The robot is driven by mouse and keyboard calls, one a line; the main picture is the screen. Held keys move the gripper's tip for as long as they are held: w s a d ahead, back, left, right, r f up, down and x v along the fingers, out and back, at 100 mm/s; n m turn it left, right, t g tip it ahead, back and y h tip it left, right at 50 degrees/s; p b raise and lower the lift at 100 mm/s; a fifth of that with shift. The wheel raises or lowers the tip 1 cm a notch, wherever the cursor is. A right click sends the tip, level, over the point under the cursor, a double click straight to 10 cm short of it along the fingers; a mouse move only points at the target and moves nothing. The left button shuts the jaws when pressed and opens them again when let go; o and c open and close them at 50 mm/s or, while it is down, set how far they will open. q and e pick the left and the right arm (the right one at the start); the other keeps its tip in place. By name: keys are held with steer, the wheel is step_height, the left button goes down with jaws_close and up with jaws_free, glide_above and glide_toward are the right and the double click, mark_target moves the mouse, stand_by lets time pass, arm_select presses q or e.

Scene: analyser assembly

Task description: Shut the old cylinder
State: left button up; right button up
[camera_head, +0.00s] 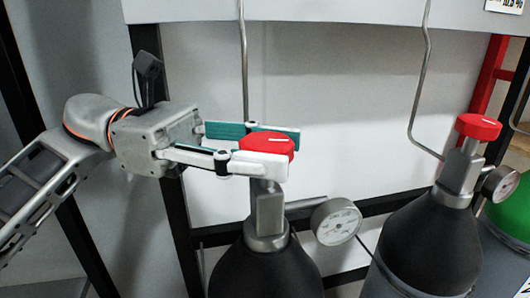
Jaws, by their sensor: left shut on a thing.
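A gas cylinder (264,275) with a black shoulder stands upright at the lower middle of the head view. On top of its grey valve body (268,212) sits a red valve knob (268,143). My left gripper (277,150) comes in from the left with one finger on the near side of this knob and one on the far side, shut on it. The near finger hides part of the knob. A round pressure gauge (335,222) sticks out to the right of the valve. Which cylinder is the old one cannot be told from markings here. My right gripper is not in view.
A second black-shouldered cylinder (425,245) with a red knob (478,127) and gauge (499,183) stands at the right. A green-topped cylinder (512,212) is at the right edge. Thin metal pipes (244,65) hang down before a white panel. Black frame bars (165,140) stand behind my gripper.

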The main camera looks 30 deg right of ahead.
arm_select(q)
steer(key=o, duration=1.1)
steer(key=shift+o, duration=0.2)
